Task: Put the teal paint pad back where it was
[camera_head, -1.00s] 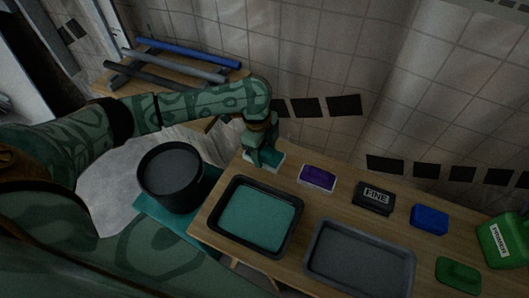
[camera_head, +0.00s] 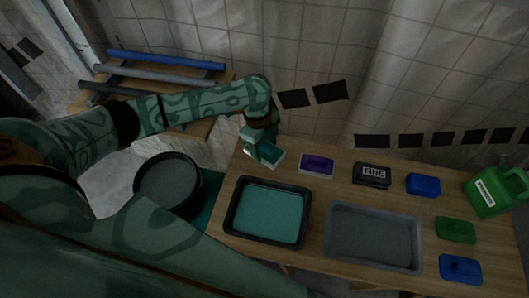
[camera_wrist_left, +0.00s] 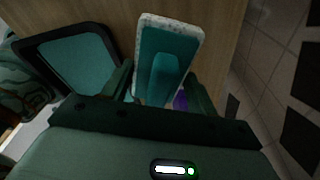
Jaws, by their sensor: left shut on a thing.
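The teal paint pad (camera_head: 272,155), with a pale edge, is at the far left end of the wooden table (camera_head: 335,193). My left gripper (camera_head: 262,150) is shut on it from above. In the left wrist view the pad (camera_wrist_left: 171,48) shows its teal back and raised teal grip between the fingers of the left gripper (camera_wrist_left: 160,92). I cannot tell whether the pad touches the table. My right gripper is not in view.
A black tray of teal paint (camera_head: 268,213) is in front of the pad. A purple pad (camera_head: 316,164) lies to its right. Further right are a black FINE block (camera_head: 371,174), a blue block (camera_head: 423,184), a grey tray (camera_head: 373,238) and a green jug (camera_head: 495,190). A dark bucket (camera_head: 168,185) stands left.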

